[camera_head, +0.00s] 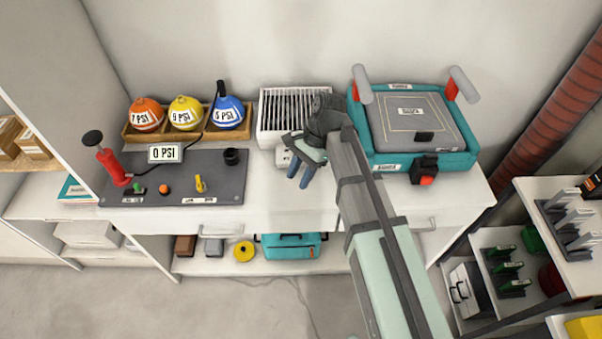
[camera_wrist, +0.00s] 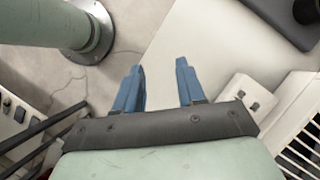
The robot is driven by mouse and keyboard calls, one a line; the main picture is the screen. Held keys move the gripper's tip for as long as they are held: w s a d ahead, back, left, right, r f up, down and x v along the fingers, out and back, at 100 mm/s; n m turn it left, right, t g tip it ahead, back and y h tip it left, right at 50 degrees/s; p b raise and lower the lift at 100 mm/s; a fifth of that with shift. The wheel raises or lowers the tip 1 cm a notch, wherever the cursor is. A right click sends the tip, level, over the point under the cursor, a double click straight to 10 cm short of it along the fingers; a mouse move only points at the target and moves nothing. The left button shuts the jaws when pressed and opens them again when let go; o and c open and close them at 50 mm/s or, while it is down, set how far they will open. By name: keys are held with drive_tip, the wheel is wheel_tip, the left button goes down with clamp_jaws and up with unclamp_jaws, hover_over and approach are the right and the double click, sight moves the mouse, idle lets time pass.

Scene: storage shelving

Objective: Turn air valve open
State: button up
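A small yellow valve lever (camera_head: 200,183) stands on the dark grey panel (camera_head: 222,193), right of an orange button. It points roughly upright in the picture, above a white label too small to read for sure. The gauge display (camera_head: 165,153) reads 0 PSI. My gripper (camera_head: 298,174) is to the right of the panel, over the white counter, apart from the lever. In the wrist view my gripper (camera_wrist: 158,82) has its two blue fingers spread with nothing between them. The panel's corner (camera_wrist: 280,14) shows there at top right; the yellow lever is out of that view.
On the panel are a red hand pump (camera_head: 112,164), a green switch (camera_head: 138,189) and a black round socket (camera_head: 232,156). Coloured balls sit in a wooden tray (camera_head: 206,136) behind. A white vented box (camera_head: 269,132) and teal case (camera_head: 455,160) stand nearby. The counter between panel and gripper is clear.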

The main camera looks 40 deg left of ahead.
drive_tip(key=shift+w+d, duration=0.1)
drive_tip(key=shift+w, duration=0.1)
idle(0.4)
drive_tip(key=s+a+r+n, duration=0.25)
drive_tip(key=s+a, duration=0.45)
drive_tip(key=s, duration=0.4)
wheel_tip(320, 180, up, 8)
drive_tip(key=n+t, duration=0.5)
drive_tip(key=n, duration=0.6)
hover_over(198, 180)
wheel_tip(198, 180, down, 14)
drive_tip(key=shift+a+r, duration=0.1)
drive_tip(key=shift+r, duration=0.1)
clamp_jaws()
